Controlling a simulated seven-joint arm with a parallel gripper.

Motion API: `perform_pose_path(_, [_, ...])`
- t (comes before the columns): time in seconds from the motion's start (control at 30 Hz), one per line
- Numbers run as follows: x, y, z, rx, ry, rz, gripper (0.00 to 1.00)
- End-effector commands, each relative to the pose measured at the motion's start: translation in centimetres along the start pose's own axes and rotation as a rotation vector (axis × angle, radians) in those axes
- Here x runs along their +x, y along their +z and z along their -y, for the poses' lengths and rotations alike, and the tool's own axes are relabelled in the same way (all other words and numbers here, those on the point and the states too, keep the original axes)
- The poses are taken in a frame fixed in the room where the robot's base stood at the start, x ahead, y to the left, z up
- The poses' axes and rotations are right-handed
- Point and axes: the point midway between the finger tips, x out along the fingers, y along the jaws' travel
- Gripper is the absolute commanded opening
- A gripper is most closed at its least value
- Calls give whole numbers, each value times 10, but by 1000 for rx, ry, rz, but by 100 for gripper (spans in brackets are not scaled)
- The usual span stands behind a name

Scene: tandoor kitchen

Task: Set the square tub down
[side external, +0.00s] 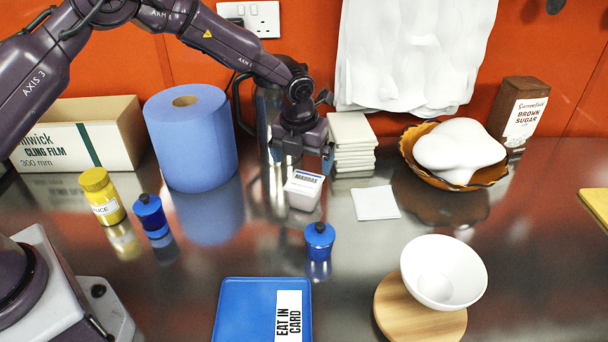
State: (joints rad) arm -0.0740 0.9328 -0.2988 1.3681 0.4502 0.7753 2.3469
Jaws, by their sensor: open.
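The square tub (303,195) is small and white, with a lid label reading "MADRAS". It appears to rest upright on the steel counter, near the middle of the view. My gripper (301,165) points down just above and behind the tub in the picture. Its jaws are open, with one finger to each side and nothing between them that I can make out. The exact gap between the fingertips and the tub is hard to judge.
A stack of white tiles (352,145) and a metal jug (268,105) stand close to my gripper. A white square (376,203) lies right of the tub. A white bowl (443,272) sits front right.

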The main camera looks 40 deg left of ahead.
Motion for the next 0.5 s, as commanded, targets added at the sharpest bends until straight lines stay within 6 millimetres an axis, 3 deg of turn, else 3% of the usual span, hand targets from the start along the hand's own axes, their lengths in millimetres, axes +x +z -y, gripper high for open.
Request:
perform_pose_path(0.13, [-20, 0, 0, 0, -1, 1, 100])
perform_pose_path(0.5, [-39, -1, -2, -45, 1, 9, 100])
